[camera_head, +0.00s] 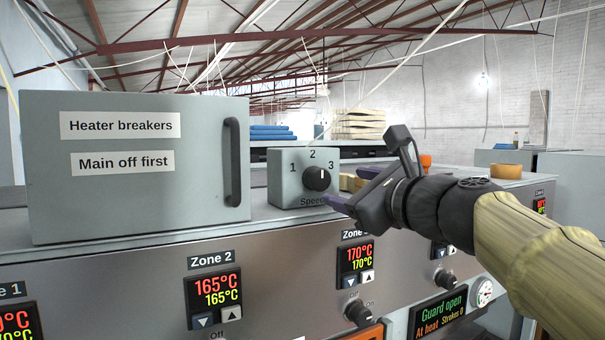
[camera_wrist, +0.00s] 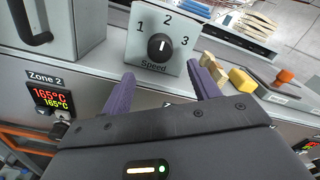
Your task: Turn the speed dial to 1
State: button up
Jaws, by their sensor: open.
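The speed dial (camera_head: 317,178) is a round black knob on a grey box (camera_head: 287,195) marked 1, 2 and 3, with "Speed" below. Its small white mark points to the upper right, seemingly towards 3. In the wrist view the dial (camera_wrist: 160,47) sits ahead of the gap between my fingers. My gripper (camera_head: 348,188) is open and empty, just right of and in front of the box. Its purple fingers show either side of the "Speed" label in the wrist view (camera_wrist: 160,74). The fingers appear apart from the dial.
A large grey breaker cabinet (camera_head: 130,200) with a black handle (camera_head: 233,162) stands left of the dial box. Right of it lie wooden pieces (camera_wrist: 208,62), a yellow block (camera_wrist: 242,80) and an orange knob (camera_wrist: 285,76). Zone displays (camera_head: 213,290) line the front panel below.

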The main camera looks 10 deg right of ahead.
aim_at(322, 181)
jog(key=p+x, duration=0.1)
jog(key=x, duration=0.8)
jog(key=shift+s, duration=0.1)
jog(key=shift+f, duration=0.1)
jog(key=c, duration=1)
